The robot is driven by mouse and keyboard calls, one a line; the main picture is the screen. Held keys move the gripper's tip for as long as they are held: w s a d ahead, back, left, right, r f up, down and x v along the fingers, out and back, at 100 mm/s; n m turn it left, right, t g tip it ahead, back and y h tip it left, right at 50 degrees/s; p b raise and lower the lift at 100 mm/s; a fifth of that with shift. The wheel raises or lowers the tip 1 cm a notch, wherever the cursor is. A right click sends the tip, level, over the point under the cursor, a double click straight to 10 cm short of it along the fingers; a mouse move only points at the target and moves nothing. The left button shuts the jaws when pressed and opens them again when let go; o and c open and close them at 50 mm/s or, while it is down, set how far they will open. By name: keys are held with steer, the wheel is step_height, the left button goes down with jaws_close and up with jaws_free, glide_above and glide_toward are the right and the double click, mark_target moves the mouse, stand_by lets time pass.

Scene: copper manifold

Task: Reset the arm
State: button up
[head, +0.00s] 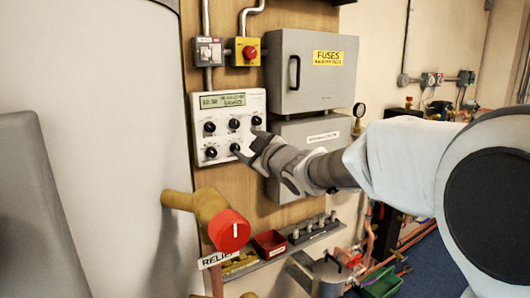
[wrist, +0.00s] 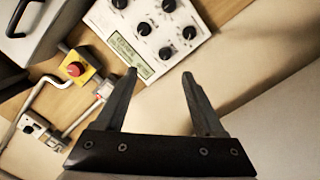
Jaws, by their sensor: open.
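My gripper (head: 245,147) reaches in from the right in the head view, with its fingertips in front of the lower right part of a white control panel (head: 223,104). In the wrist view my gripper (wrist: 158,74) has its two fingers spread apart with nothing between them. The control panel (wrist: 103,17) shows there beyond the fingertips, with several black knobs and a lit display. I cannot tell whether a fingertip touches a knob. My arm (head: 400,160) extends across the right side of the head view.
A grey fuse box (head: 300,95) is right of the panel. A red relief valve (head: 229,230) on a brass pipe stands below, left of my gripper. A large pale tank (head: 90,130) fills the left. A yellow box with a red button (head: 246,52) is above the panel.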

steer(key=s+d+f+m+g+h+p, duration=0.1)
steer(key=s+d+m+h, duration=0.35)
steer(key=s+d, duration=0.35)
steer(key=s+d+f+m+g+h+p, duration=0.15)
steer(key=s+d+m+h, duration=0.35)
steer(key=d, duration=0.5)
steer(key=s+d+f+m+g, duration=0.2)
steer(key=s, duration=0.5)
steer(key=s+d+f+m+g+p, duration=0.1)
steer(key=s+f+m+g, duration=0.1)
steer(key=s, duration=0.6)
steer(key=s+d+f+m+g+p, duration=0.1)
steer(key=s+d+f+m+g, duration=0.1)
steer(key=s, duration=0.6)
steer(key=shift+s+d+f, duration=0.2)
steer(key=shift+d+f, duration=0.1)
steer(key=shift+f, duration=0.5)
steer(key=shift+g, duration=0.25)
